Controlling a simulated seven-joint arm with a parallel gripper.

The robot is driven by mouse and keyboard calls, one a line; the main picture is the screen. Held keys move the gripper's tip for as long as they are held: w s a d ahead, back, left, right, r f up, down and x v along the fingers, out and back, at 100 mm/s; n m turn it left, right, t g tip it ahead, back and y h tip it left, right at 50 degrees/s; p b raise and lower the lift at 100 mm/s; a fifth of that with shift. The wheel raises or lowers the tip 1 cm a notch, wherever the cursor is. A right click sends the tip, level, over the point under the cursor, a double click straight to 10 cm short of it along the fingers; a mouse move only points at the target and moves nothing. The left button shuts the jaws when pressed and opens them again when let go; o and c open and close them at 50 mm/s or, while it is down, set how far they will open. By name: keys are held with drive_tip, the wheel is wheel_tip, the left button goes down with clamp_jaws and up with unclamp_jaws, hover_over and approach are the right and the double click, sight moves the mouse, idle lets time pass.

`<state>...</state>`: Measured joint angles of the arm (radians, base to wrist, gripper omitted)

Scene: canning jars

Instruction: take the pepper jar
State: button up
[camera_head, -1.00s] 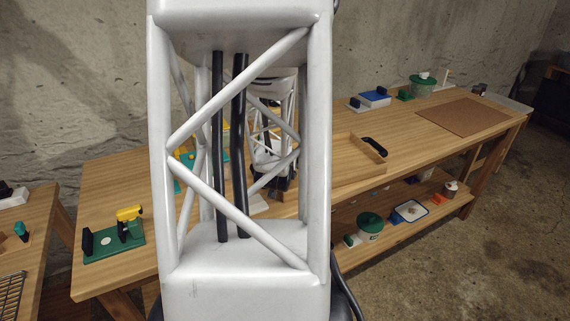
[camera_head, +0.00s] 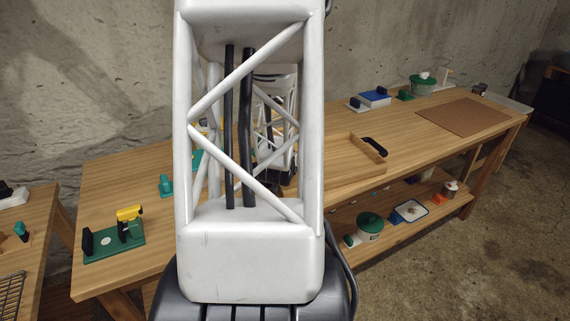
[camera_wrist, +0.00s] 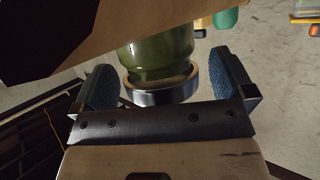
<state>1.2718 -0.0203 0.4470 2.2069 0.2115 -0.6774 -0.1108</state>
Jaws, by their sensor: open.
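A green glass jar (camera_wrist: 155,52) with a dark, shiny band (camera_wrist: 165,92) around its near end is in the wrist view. It could be the pepper jar, but no label or contents can be made out. My gripper (camera_wrist: 163,66) is open, with one blue padded finger on each side of the jar. Gaps show between the fingers and the band, so it is not gripped. In the head view my own arm hides the gripper and this jar.
A long wooden bench (camera_head: 330,158) carries an open wooden tray (camera_head: 357,160), a brown mat (camera_head: 463,117) and a green-lidded pot (camera_head: 422,84). Its lower shelf holds another green pot (camera_head: 370,226). A green fixture (camera_head: 113,245) with a yellow part sits at the left.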

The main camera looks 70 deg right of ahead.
drive_tip(key=shift+c, duration=0.2)
drive_tip(key=c, duration=1.2)
drive_tip(key=shift+r, duration=0.1)
drive_tip(key=shift+r, duration=4.95)
